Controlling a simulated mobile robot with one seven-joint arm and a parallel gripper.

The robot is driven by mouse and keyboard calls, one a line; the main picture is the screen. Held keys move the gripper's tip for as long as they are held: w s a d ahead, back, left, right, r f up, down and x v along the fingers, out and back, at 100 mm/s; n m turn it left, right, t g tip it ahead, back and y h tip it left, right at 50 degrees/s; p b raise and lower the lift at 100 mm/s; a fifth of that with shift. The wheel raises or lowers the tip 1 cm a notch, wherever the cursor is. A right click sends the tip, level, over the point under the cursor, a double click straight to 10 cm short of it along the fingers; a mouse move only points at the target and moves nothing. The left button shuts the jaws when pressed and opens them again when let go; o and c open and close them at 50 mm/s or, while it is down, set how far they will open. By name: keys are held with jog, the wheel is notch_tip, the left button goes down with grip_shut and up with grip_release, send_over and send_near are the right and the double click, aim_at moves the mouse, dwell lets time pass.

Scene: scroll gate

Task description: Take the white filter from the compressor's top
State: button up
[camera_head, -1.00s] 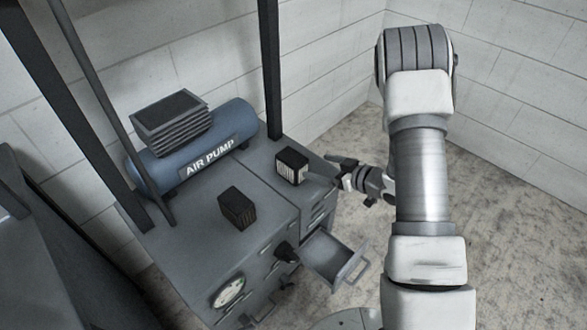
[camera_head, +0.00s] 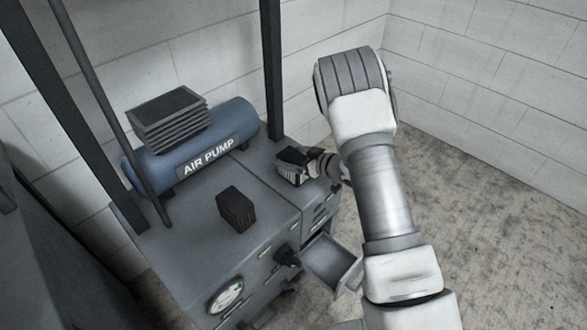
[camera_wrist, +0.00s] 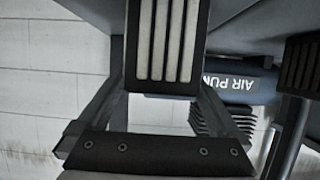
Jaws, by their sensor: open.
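The white filter, a black-framed block with white ribs (camera_head: 289,175), stands on the right part of the grey compressor cabinet's top (camera_head: 190,215). My gripper (camera_head: 303,158) has reached it from the right and partly covers it in the head view. In the wrist view the filter (camera_wrist: 168,42) fills the space between the two spread fingers, one on each side. The jaws are open, and I cannot tell whether either finger touches it.
A similar dark filter (camera_head: 236,208) stands on the cabinet's middle. The blue air pump tank (camera_head: 195,150) lies behind, with a ribbed block (camera_head: 168,115) on it. Dark posts (camera_head: 272,75) rise at the back. An open drawer (camera_head: 332,262) juts out at the front right.

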jog(key=shift+c, duration=0.3)
jog(key=c, duration=1.2)
jog(key=shift+c, duration=0.7)
jog(key=shift+r, duration=0.15)
